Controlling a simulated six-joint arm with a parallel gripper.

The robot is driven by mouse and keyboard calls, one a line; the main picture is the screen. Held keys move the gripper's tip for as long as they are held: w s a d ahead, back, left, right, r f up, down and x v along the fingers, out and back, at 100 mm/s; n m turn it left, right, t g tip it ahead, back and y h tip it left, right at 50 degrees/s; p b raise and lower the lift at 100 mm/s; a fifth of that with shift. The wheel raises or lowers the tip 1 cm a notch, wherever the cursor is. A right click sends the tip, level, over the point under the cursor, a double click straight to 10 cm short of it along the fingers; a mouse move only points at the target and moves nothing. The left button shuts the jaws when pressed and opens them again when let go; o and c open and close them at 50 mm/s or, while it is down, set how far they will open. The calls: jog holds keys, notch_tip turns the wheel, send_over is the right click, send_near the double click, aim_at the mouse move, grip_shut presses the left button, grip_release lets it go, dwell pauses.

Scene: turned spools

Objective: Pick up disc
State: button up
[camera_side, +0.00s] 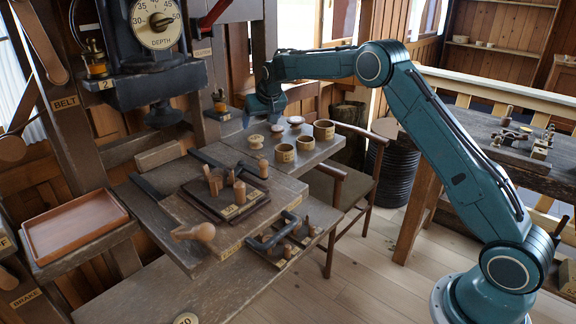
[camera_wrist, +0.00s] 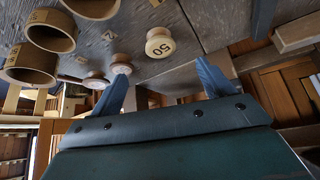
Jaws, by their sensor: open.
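Several small pale turned pieces with round, disc-like tops stand on the grey wooden bench. One (camera_side: 256,141) is nearest the camera in the side view, one (camera_side: 277,131) is in the middle and one (camera_side: 295,121) is farther back. In the wrist view, a piece marked 50 (camera_wrist: 159,43) lies ahead of the jaws, with another (camera_wrist: 121,64) to its left and a third (camera_wrist: 96,80) farther left. I cannot tell which is the named disc. My gripper (camera_wrist: 163,82) is open and empty, its fingers apart from the pieces. In the side view my gripper (camera_side: 262,108) hangs above the bench's far end.
Several wooden cups (camera_side: 285,153) stand beside the pieces; they also show in the wrist view (camera_wrist: 50,32). A dark board (camera_side: 225,195) with pegs and a tool rack (camera_side: 285,240) are nearer. A press with a depth dial (camera_side: 157,22) stands left, above an empty tray (camera_side: 75,225).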

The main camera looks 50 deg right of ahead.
aim_at(256, 138)
jog(key=shift+x, duration=1.45)
jog(key=shift+f, duration=0.2)
jog(key=shift+x, duration=2.45)
jog(key=shift+r, duration=0.1)
jog(key=c, duration=1.1)
